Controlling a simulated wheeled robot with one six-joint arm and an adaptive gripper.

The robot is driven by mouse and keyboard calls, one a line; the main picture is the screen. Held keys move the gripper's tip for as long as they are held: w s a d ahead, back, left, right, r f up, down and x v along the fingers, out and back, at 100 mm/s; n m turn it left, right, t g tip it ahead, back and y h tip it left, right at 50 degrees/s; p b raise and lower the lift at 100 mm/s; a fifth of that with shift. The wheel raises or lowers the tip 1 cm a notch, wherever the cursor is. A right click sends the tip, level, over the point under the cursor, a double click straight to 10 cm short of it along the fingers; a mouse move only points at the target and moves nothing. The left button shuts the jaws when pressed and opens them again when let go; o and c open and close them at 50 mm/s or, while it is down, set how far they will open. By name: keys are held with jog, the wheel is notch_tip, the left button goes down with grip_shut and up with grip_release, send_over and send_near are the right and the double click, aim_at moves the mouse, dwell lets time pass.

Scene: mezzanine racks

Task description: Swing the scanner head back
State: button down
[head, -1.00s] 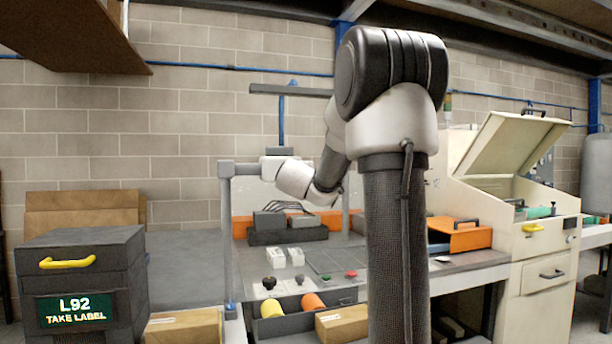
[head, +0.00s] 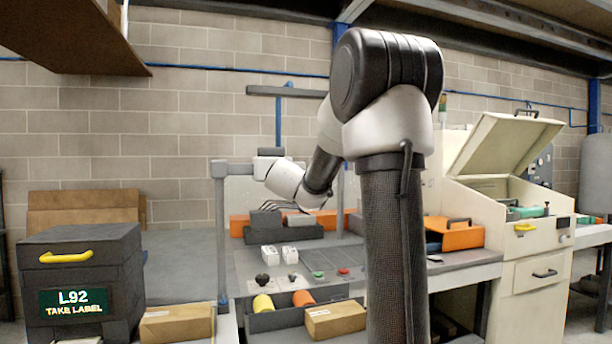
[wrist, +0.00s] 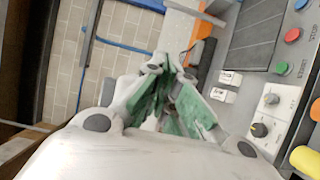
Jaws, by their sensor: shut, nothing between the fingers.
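I cannot surely pick out the scanner head. A grey post (head: 221,235) stands at the bench's left end with a short bar (head: 241,169) reaching right at its top. A dark block (head: 270,152) shows at the bar's end, by my white wrist; I cannot tell whether it belongs to the fixture or my arm. In the wrist view my gripper (wrist: 167,88) has its green-padded fingers closed together with nothing held. In the head view the fingers are hidden behind my wrist. Whether they touch anything is unclear.
The bench panel has a red button (head: 343,271), a green button (head: 318,274) and dark knobs. White blocks (head: 270,251) lie behind them. A black L92 box (head: 98,250) stands front left. An orange case (head: 455,235) and an open-lidded cream machine (head: 525,245) are right.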

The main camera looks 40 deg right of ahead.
jog(key=s+d, duration=0.4)
jog(key=s, duration=0.5)
jog(key=shift+s+d, duration=0.2)
jog(key=shift+s, duration=0.05)
jog(key=s+d+f+m+g+h, duration=0.1)
jog(key=s+d+m+g+h, duration=0.2)
jog(key=s+d+m+g, duration=0.65)
jog(key=s+a+f+g+y, duration=0.4)
jog(key=s+f, duration=0.4)
jog(key=s, duration=0.5)
jog(key=s+a+f+m+t+y, duration=0.1)
jog(key=s+a+f+y, duration=0.2)
jog(key=a+f, duration=0.3)
jog(key=s+a+f+m+t+y, duration=0.1)
jog(key=s+a+f+y, duration=0.25)
jog(key=a, duration=0.45)
jog(key=a+f+n+t+y, duration=0.2)
jog(key=a+y, duration=0.2)
jog(key=a, duration=1.1)
jog(key=shift+f+t+y, duration=0.25)
jog(key=shift+t+y, duration=0.1)
